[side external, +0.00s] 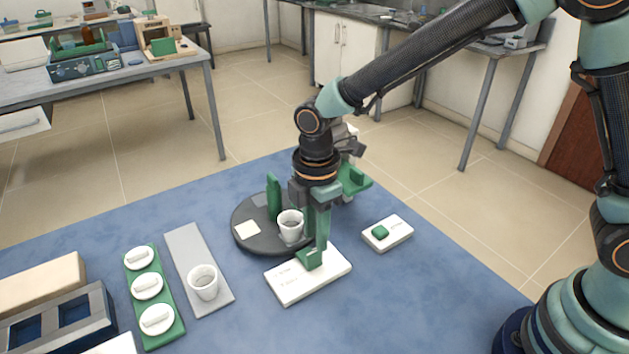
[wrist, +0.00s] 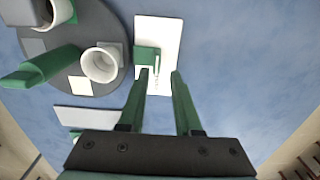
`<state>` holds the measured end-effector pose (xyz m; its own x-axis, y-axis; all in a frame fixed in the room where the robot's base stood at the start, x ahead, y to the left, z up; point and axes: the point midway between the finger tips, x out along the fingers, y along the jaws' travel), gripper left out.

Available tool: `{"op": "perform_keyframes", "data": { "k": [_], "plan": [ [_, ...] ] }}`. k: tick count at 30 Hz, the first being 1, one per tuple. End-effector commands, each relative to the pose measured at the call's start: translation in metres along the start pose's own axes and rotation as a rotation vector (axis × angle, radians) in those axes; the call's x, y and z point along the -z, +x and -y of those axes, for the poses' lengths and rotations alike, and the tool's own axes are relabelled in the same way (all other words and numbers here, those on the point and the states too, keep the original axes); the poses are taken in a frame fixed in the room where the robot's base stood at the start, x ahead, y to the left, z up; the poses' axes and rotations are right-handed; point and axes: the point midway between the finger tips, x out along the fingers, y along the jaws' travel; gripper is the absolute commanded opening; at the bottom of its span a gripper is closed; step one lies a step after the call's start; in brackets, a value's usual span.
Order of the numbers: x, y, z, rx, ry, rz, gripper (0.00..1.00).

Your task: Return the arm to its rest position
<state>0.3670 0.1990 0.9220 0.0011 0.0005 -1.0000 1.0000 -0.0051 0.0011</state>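My gripper (side external: 319,246) points straight down over the blue work table, at the front edge of the dark round turntable. Its two green fingers also show in the wrist view (wrist: 160,73), apart with nothing held between them. Below and beside the fingertips is a white box (side external: 310,284) with a small green block (side external: 308,259) on it. In the wrist view the block (wrist: 145,56) lies just beyond the left fingertip. Whether finger and block touch is unclear. My arm reaches in from the right, bent downward at the wrist.
The turntable (side external: 246,247) carries a white cup (side external: 290,223) and an upright green piece (side external: 273,196) close beside my gripper. Another white cup (side external: 203,282) stands on a grey strip. A green tray (side external: 172,334) holds white dishes. A smaller white box (side external: 398,237) lies right.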

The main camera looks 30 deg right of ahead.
Motion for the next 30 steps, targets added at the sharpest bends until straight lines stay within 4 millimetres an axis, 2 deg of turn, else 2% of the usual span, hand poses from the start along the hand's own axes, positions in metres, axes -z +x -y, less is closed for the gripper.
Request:
{"op": "perform_keyframes", "data": {
  "k": [5,11,18,24,30],
  "plan": [
    [-0.02,-0.026,-0.004,-0.041,0.133,-0.024,0.33],
    [-0.068,-0.08,0.001,-0.131,0.467,-0.086,0.33],
    [-0.127,-0.127,0.025,-0.234,0.884,-0.181,0.33],
    [-0.168,-0.149,0.053,-0.313,1.218,-0.275,0.33],
    [-0.193,-0.158,0.074,-0.368,1.451,-0.356,0.33]
  ]
}}
